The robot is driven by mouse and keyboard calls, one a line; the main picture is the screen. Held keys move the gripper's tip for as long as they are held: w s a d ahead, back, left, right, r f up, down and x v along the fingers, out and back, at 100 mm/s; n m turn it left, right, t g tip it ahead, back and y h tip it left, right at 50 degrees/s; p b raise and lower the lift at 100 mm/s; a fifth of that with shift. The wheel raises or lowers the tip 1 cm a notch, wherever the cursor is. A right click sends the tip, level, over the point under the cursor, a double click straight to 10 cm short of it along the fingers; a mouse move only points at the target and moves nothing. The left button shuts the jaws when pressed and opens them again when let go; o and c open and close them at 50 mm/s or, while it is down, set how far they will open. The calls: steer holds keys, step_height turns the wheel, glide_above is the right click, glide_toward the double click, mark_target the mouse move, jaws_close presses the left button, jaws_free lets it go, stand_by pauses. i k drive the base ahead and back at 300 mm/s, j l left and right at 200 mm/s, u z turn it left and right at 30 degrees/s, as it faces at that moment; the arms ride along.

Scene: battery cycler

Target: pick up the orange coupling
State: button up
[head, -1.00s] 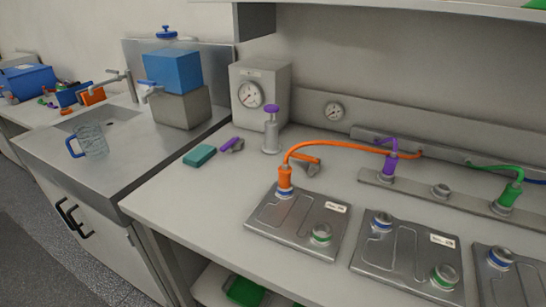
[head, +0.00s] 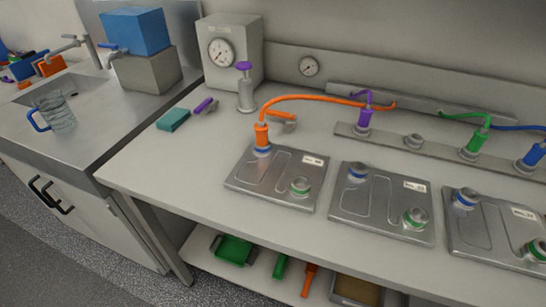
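The orange coupling (head: 262,136) stands upright on the blue-ringed port of the left metal plate (head: 247,182). An orange hose (head: 325,97) rises from its top and arcs right toward the rail at the back of the bench. My gripper is not in view, so its state does not show.
A purple coupling (head: 365,118), a green one (head: 475,140) and a blue one (head: 533,154) stand on the rear rail. A purple-topped pump (head: 246,90) and an orange-handled tool (head: 283,121) are near the hose. The bench's front strip (head: 190,180) is clear.

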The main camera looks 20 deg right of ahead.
mark_target(261, 129)
steer(key=i+j+u, duration=0.3)
steer(key=i, duration=0.4)
steer(key=i+j+u, duration=0.15)
steer(key=i+j, duration=0.1)
steer(key=i, duration=0.1)
